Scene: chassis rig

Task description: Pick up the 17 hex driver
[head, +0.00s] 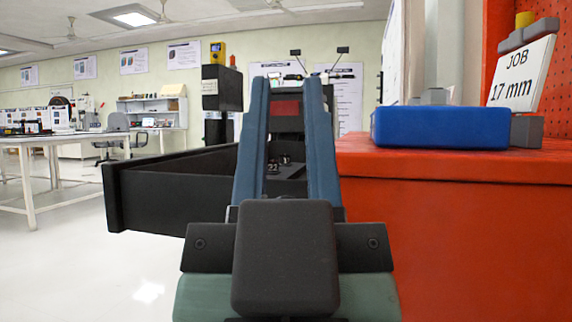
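My gripper (288,85) fills the middle of the head view, seen from behind. Its two blue fingers point away from me and stand apart, with nothing visibly held between them. An open black drawer (160,197) extends left from the red cabinet, beyond and partly behind my gripper. Between the fingers, a few small dark pieces (285,160) show inside the drawer. One has a pale marking that looks like 22. I cannot make out a 17 hex driver; much of the drawer's inside is hidden by its front wall and my gripper.
The red cabinet (460,235) stands close on the right. On its top are a blue box (441,127) and a card (522,72) reading "JOB 17 mm". A white table (60,140) stands far left. The floor (60,260) at left is clear.

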